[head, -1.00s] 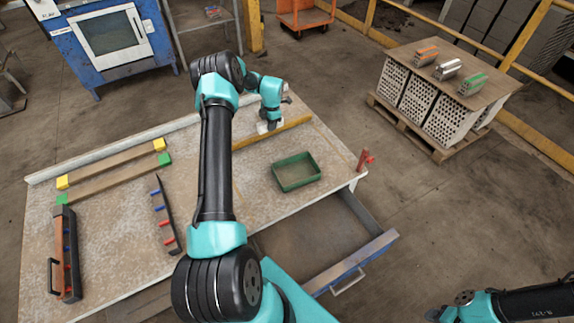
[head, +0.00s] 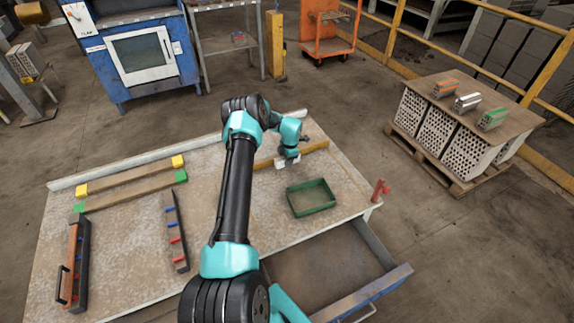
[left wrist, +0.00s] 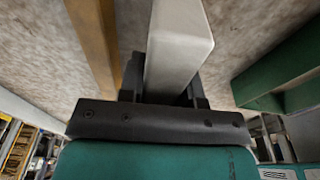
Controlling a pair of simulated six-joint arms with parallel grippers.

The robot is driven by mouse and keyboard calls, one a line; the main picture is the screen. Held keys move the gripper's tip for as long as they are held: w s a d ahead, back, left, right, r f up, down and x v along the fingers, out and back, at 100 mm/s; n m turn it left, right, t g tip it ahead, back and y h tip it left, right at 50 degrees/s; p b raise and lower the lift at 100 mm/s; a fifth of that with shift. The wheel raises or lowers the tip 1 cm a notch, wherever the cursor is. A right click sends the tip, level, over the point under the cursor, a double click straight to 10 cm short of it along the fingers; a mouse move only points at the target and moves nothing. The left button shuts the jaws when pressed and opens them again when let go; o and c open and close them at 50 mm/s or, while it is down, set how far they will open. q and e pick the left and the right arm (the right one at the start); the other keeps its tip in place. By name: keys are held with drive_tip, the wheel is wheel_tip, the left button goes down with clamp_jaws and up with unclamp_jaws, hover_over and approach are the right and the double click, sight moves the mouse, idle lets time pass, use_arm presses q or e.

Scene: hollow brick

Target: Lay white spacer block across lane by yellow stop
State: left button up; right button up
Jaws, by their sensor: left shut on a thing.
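My left gripper (head: 287,158) is shut on the white spacer block (head: 282,164), which also shows between its fingers in the left wrist view (left wrist: 180,50). The gripper hides part of the block in the head view. The block appears on the near side of a yellow-brown bar (head: 315,147); whether it touches the table is unclear. At the table's left lie two long wooden strips, the far one (head: 130,178) with yellow end blocks (head: 178,162) and the near one (head: 130,194) with green end blocks (head: 181,177). My right gripper is out of view.
A green tray (head: 289,203) stands near the held block. Two dark racks with coloured pegs (head: 172,215) (head: 84,270) lie at the left. A red clamp-like piece (head: 380,190) is at the right edge. An open drawer (head: 400,277) juts out in front.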

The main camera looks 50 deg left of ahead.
use_arm(q)
drive_tip(key=shift+f, duration=1.5)
drive_tip(key=shift+f, duration=0.1)
drive_tip(key=o, duration=0.9)
drive_tip(key=shift+o, duration=0.2)
drive_tip(key=r, duration=0.4)
drive_tip(key=w+r, duration=0.1)
drive_tip(key=r, duration=0.7)
drive_tip(key=shift+w+d, duration=0.2)
drive_tip(key=shift+d, duration=0.05)
